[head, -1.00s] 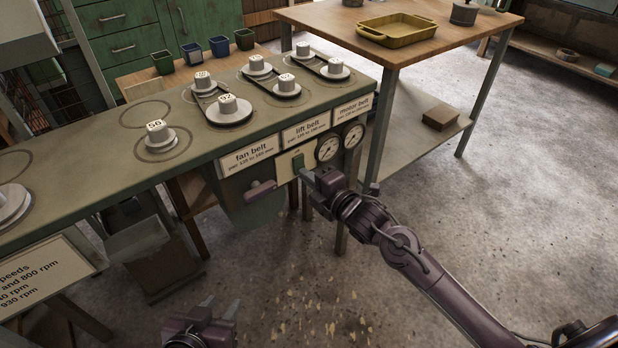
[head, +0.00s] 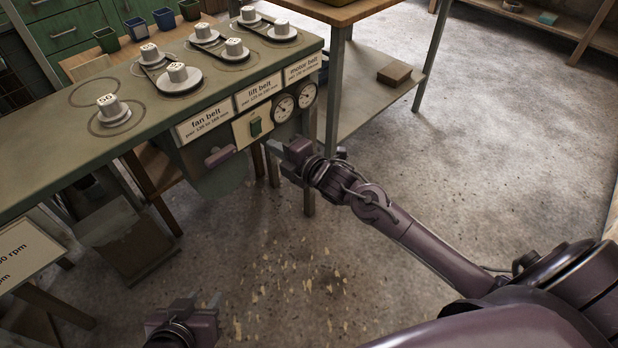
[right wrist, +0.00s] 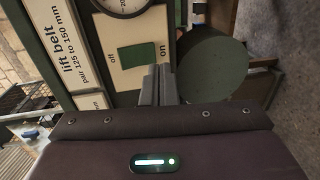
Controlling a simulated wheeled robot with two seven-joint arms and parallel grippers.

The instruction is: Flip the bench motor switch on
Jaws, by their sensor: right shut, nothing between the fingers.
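The bench motor switch is a green rocker (head: 256,127) on a pale plate at the bench front. In the right wrist view the rocker (right wrist: 138,56) lies between the printed words "off" and "on". Which side is pressed in is hard to tell. My right gripper (head: 279,148) is shut and empty, just below and to the right of the switch, apart from it in the head view. Its fingertips (right wrist: 158,72) show near the rocker's "on" end in the right wrist view. My left gripper (head: 199,301) is low at the front, its fingers apart, touching nothing.
Two round gauges (head: 284,107) sit right of the switch, below belt label plates (head: 258,92). A purple-grey handle (head: 220,156) sticks out to the left. Pulleys and belts stand on the bench top (head: 60,140). A table with a lower shelf (head: 365,105) stands behind; the floor in front is clear.

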